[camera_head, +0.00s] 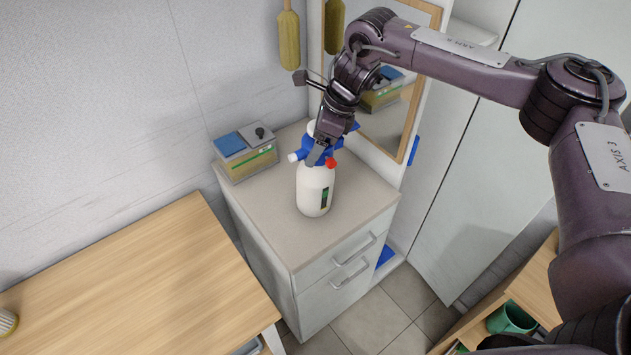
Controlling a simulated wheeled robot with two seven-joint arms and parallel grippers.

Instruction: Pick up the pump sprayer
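The pump sprayer (314,190) is a white bottle with a blue head, a white nozzle on the left and a red part on the right. It stands upright on the beige top of a low grey cabinet. My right gripper (319,150) reaches down from above to its blue head. One grey finger crosses the front of the head. The other finger is hidden, so I cannot tell whether the grip is closed. My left gripper is not in view.
A box with a blue-and-grey top (247,152) stands left of the sprayer on the cabinet (350,222). A framed mirror (413,120) is close behind on the right. A wooden table (130,285) is at lower left. A green cup (511,318) is at lower right.

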